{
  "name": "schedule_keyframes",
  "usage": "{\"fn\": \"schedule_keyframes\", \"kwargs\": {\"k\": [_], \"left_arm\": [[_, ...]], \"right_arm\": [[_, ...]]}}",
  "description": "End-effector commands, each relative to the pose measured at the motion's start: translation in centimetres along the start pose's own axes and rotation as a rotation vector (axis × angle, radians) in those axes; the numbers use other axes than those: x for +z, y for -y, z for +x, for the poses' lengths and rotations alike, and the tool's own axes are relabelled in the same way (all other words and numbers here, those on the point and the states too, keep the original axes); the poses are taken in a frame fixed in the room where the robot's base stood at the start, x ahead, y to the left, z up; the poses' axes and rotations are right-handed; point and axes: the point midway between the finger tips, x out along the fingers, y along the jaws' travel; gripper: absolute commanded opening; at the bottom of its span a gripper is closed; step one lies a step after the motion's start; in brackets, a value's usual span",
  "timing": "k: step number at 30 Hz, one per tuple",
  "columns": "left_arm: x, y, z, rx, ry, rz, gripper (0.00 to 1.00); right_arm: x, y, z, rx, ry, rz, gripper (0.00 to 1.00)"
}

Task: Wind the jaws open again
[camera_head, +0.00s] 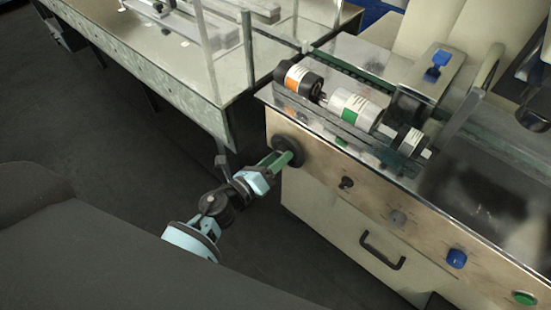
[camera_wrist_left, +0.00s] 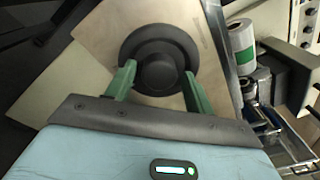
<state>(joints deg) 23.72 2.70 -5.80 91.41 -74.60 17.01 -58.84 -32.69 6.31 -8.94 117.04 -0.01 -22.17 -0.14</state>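A round black handwheel (camera_head: 288,150) sits on the left end of the machine's light front panel. In the left wrist view the handwheel (camera_wrist_left: 133,50) fills the upper middle, with a raised round hub (camera_wrist_left: 157,75) at its centre. My left gripper (camera_head: 281,160) is at the handwheel. Its two green fingers, seen in the left wrist view (camera_wrist_left: 158,78), stand on either side of the hub, close to it. Whether they press on the hub cannot be told. I see no jaws that I can make out clearly. My right gripper is not in view.
Rolls with orange and green labels, including a green-banded one (camera_head: 354,108), lie on top of the machine. The front panel carries a small black knob (camera_head: 346,182), a blue knob (camera_head: 456,258) and a green button (camera_head: 524,298). A bench (camera_head: 160,85) stands at the upper left.

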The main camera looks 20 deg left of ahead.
Motion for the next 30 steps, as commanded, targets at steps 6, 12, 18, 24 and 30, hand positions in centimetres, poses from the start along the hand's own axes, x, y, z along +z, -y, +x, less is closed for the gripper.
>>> {"fn": "schedule_keyframes", "kwargs": {"k": [6,12,18,24,30], "left_arm": [[0.0,-0.01,-0.03,0.0,0.0,0.0,0.24],[0.01,-0.01,-0.04,0.0,0.0,-0.004,0.16],[0.0,-0.01,-0.04,-0.002,0.001,-0.049,0.16],[0.0,-0.06,-0.04,-0.005,0.004,-0.169,0.16],[0.01,-0.12,-0.04,-0.01,0.01,-0.345,0.16]], "right_arm": [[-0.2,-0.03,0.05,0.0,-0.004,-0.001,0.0],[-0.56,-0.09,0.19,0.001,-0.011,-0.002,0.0],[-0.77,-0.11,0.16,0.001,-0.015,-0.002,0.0],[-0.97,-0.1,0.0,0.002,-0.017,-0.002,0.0],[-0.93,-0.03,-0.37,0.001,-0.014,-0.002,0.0]]}}
